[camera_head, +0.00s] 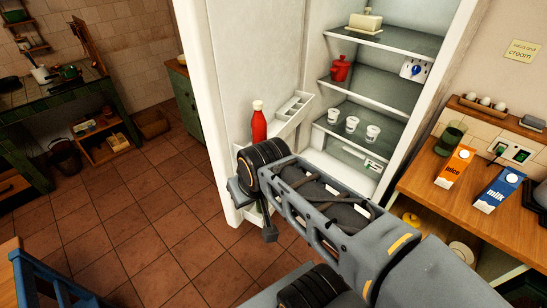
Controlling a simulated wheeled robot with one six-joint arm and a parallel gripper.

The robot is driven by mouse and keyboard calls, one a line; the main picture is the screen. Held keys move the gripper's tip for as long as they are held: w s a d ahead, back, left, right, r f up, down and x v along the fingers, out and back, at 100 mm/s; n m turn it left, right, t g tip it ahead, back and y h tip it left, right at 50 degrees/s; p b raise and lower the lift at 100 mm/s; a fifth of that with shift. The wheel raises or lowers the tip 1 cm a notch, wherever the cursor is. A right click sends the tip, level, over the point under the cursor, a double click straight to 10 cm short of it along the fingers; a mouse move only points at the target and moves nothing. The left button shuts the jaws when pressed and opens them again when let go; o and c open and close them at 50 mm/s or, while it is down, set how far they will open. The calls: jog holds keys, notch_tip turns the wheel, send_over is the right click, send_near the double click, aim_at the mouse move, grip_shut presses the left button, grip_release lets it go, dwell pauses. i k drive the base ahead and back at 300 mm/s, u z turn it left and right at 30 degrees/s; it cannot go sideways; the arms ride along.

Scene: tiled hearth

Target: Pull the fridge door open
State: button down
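The fridge (440,75) stands open at the top centre, with its lit shelves in view. Its white door (245,60) is swung out to the left, with its inner face towards the camera. A red bottle (259,125) stands in the door's shelf. My arm reaches from the lower right across the fridge's lower front to the door's lower part. My gripper (268,232) is only partly visible below the arm's end joint, beside the door's lower part. The joint hides most of it, so I cannot tell its opening or whether it touches the door.
A wooden counter (425,178) at right carries a juice carton (455,166) and a milk carton (498,190). Tiled floor (130,225) is clear left of the door; a blue chair (50,285) stands lower left.

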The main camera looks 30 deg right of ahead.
aim_at(238, 54)
jog(key=u, duration=0.5)
jog(key=k, duration=1.2)
jog(key=z, duration=0.15)
jog(key=i, duration=0.75)
jog(key=z, duration=0.1)
